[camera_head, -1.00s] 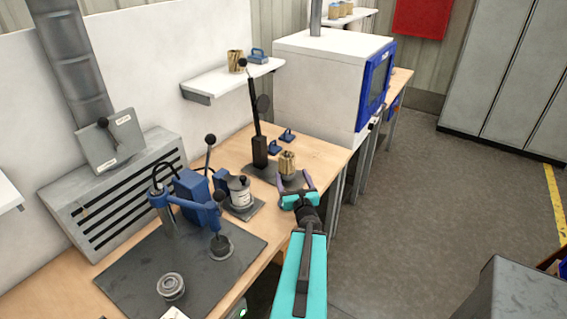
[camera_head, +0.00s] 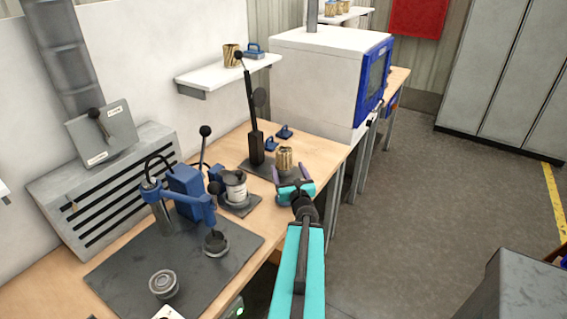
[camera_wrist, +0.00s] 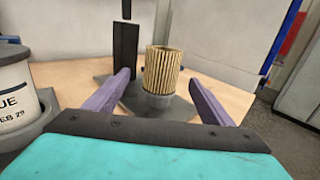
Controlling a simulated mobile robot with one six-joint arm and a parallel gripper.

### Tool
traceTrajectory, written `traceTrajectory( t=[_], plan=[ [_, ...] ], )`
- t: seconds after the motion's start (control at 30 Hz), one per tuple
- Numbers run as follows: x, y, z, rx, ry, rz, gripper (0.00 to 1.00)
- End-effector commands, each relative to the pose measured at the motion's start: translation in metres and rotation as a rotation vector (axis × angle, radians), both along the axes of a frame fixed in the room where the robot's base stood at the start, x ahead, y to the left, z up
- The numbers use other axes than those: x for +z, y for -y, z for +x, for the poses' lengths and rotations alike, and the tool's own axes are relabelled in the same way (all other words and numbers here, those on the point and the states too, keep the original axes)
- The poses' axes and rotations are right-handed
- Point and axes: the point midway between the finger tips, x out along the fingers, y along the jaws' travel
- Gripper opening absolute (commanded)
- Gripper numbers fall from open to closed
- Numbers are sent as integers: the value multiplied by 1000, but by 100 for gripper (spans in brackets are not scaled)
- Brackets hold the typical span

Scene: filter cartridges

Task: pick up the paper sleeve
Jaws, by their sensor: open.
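A tan pleated paper sleeve (camera_head: 284,158) stands upright on the workbench at centre, just beyond my gripper. My gripper (camera_head: 292,180) is open. I cannot tell whether the fingertips reach the holder. Nothing is held. A similar tan sleeve (camera_head: 232,56) stands on the white wall shelf.
A black lever press (camera_head: 256,140) stands just left of the sleeve. A white labelled canister (camera_head: 234,184) is left of my gripper, beside a blue clamp device (camera_head: 188,190). Small blue blocks (camera_head: 284,132) lie behind. A white cabinet (camera_head: 315,85) stands at the back.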

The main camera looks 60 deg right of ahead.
Motion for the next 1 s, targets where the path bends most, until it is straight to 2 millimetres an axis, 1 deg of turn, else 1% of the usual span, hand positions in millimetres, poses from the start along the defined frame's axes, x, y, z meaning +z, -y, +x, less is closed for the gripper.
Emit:
traceTrajectory(
  t=[0.03, 0.5, 1.0],
  plan=[
    [-2, 1, 1, 0, 1, -1, 76],
    [-1, 8, 8, -4, 3, -4, 76],
    [-2, 21, 22, 1, 1, -4, 76]
  ],
)
